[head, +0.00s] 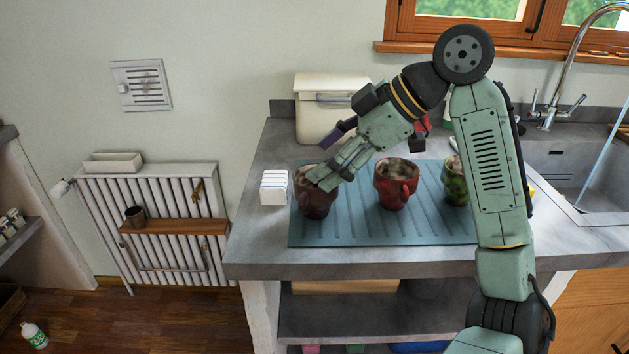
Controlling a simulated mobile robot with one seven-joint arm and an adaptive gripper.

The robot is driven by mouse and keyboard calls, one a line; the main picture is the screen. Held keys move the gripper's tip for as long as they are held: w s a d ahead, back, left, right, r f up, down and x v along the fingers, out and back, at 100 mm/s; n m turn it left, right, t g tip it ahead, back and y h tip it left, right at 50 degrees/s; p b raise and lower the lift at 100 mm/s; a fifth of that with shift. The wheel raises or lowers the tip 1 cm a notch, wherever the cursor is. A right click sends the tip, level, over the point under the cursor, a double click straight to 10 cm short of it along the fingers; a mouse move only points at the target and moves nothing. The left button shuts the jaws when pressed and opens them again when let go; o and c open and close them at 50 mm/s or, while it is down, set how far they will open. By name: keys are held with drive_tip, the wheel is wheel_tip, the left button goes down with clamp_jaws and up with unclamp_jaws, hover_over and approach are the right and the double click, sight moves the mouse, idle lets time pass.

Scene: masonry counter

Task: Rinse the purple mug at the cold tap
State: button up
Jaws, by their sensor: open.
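A dark maroon-purple mug (317,205) stands upright at the left end of the ribbed blue-grey drainer mat (365,231). It looks like the purple mug and seems to hold something brownish. My gripper (321,179) is open and reaches down from the right to this mug's rim. I cannot tell whether the fingers straddle the wall or touch it. The fingers hide part of the mug's opening. The chrome tap (561,75) stands at the back right, with a handle on each side. A pale blue stream (606,148) falls into the sink (562,172).
A red mug (397,193) and a green mug (456,188) stand right of the purple one, the green partly behind my arm. A white rack (273,187) is close on the left. A cream bin (325,118) stands behind. My arm crosses between mugs and sink.

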sight(313, 195)
drive_tip(key=s+d, duration=0.2)
drive_tip(key=d, duration=0.2)
drive_tip(key=shift+g+h, duration=0.3)
drive_tip(key=shift+p+x, duration=1)
drive_tip(key=shift+x, duration=4.3)
drive_tip(key=shift+w, duration=0.1)
drive_tip(key=shift+c, duration=0.5)
drive_tip(key=shift+r, duration=0.1)
clamp_jaws()
